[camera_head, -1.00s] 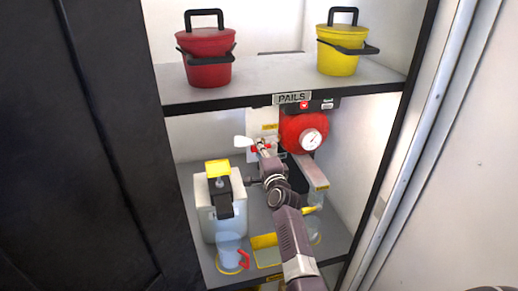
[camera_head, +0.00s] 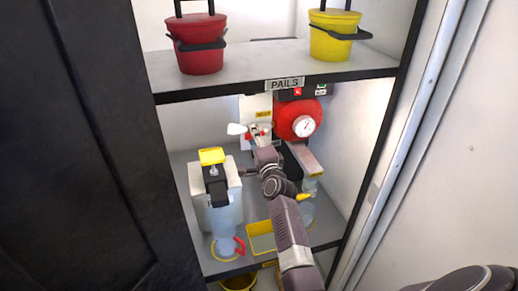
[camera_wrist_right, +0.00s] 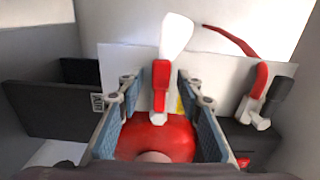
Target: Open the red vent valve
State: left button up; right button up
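A red valve handle (camera_wrist_right: 160,88) with a white paddle-shaped lever (camera_wrist_right: 175,38) above it stands upright in the right wrist view. My right gripper (camera_wrist_right: 163,98) is open, its blue-padded fingers on either side of the handle, with visible gaps. In the head view my right gripper (camera_head: 263,143) reaches into the lower shelf bay, just in front of small red parts and the white lever (camera_head: 237,129). It partly hides the valve there. I cannot tell for certain which red part is the vent valve. My left gripper is not in view.
The PAILS shelf edge (camera_head: 220,92) is above.

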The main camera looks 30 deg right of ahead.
jog(key=v, duration=1.1)
jog(key=shift+a, duration=0.1)
